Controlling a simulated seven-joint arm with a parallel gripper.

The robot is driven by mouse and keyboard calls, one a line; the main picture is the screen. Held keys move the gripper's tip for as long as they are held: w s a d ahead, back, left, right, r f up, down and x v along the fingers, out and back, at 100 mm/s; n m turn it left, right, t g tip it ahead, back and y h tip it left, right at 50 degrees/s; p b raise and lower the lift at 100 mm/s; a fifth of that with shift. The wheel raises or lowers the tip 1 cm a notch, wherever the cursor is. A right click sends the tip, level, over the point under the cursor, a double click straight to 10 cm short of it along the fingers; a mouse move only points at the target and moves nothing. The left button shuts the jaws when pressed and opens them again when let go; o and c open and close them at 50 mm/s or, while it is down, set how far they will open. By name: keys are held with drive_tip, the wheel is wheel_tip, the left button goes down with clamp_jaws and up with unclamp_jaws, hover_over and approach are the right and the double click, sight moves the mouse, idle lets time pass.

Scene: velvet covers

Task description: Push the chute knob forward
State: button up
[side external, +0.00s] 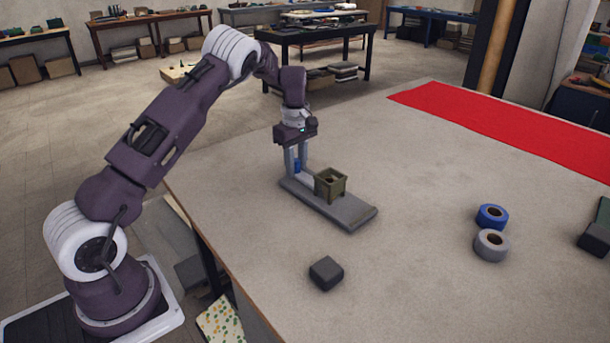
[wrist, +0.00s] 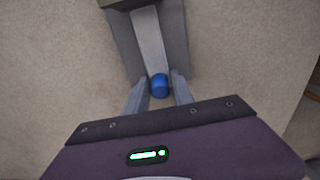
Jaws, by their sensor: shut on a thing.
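The chute is a flat grey base (side external: 347,215) on the table, with an olive square box (side external: 331,184) standing on it. The blue knob (side external: 297,167) is at the end of the base nearer my arm. In the wrist view the blue knob (wrist: 159,85) sits between my two fingers, at the end of a light grey bar (wrist: 149,40) that runs toward the box. My gripper (wrist: 158,88) points down and is shut on the knob. The fingers partly hide the knob in the side view. The olive box (wrist: 118,3) only just shows at the wrist view's top edge.
A dark grey block (side external: 326,273) lies on the table in front of the chute. A blue tape roll (side external: 492,217) and a grey tape roll (side external: 491,245) lie to the right. A red cloth (side external: 510,125) covers the back edge. The table between is clear.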

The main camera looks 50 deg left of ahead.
sight(315, 176)
drive_tip(key=shift+w+d, duration=0.15)
drive_tip(key=shift+d, duration=1.75)
drive_tip(key=shift+w+d, duration=0.1)
drive_tip(key=shift+d, duration=1.75)
drive_tip(key=o, duration=1.7)
